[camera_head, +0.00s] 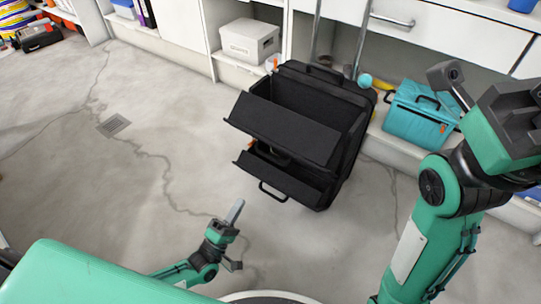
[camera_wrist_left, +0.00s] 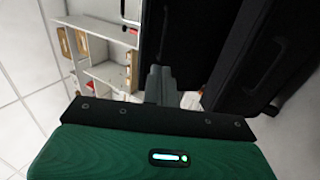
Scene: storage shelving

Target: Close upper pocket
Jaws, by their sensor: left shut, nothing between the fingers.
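A black case (camera_head: 358,122) stands upright by the shelving in the head view. Its upper pocket (camera_head: 282,128) is tilted outward and open, with a dark gap behind its front panel. A lower pocket (camera_head: 290,182) below it is tilted out too. My left gripper (camera_head: 236,211) is shut and empty, in front of and below the lower pocket, apart from it. In the left wrist view, its shut fingers (camera_wrist_left: 158,85) point toward large black panels of the case (camera_wrist_left: 275,45). My right arm is at the right, its wrist (camera_head: 500,125) raised; its fingers cannot be made out clearly.
A teal box (camera_head: 418,112) with a black handle stands right of the case. A white carton (camera_head: 250,40) sits on the low shelf behind. A drawer with a metal handle (camera_head: 392,20) is above. The cracked floor (camera_head: 90,200) at the left is clear.

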